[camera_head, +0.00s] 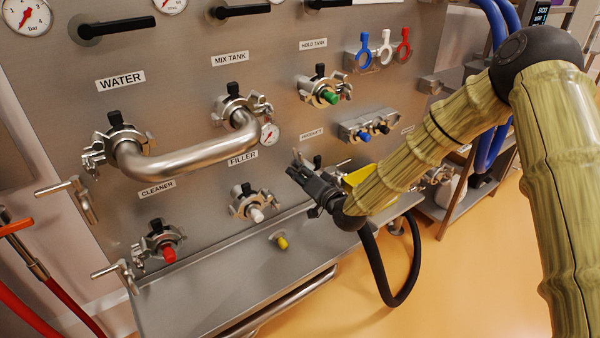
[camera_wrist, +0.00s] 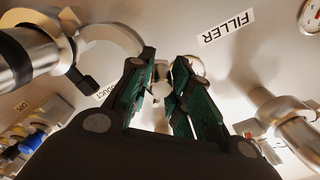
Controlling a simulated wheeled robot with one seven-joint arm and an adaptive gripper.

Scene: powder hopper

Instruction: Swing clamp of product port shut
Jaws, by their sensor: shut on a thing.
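The product port, under its "PRODUCT" label (camera_head: 312,133), is mostly hidden behind my gripper (camera_head: 297,170) in the head view. A black knob (camera_head: 317,161) and a bit of metal show just above and right of the gripper. In the wrist view my gripper (camera_wrist: 164,72) has its two green-padded fingers around a small pale metal piece (camera_wrist: 161,86), which looks like part of the product port's clamp. A curved metal clamp ring (camera_wrist: 118,32) with a black knob (camera_wrist: 84,84) shows left of the fingers. How far the clamp is open cannot be told.
A bent pipe (camera_head: 190,160) joins the water and mix tank ports. The filler port (camera_head: 250,203) with a white plug is left of my gripper. A yellow object (camera_head: 357,176) is partly hidden by my arm. A black hose (camera_head: 383,270) hangs below it. Open floor lies at lower right.

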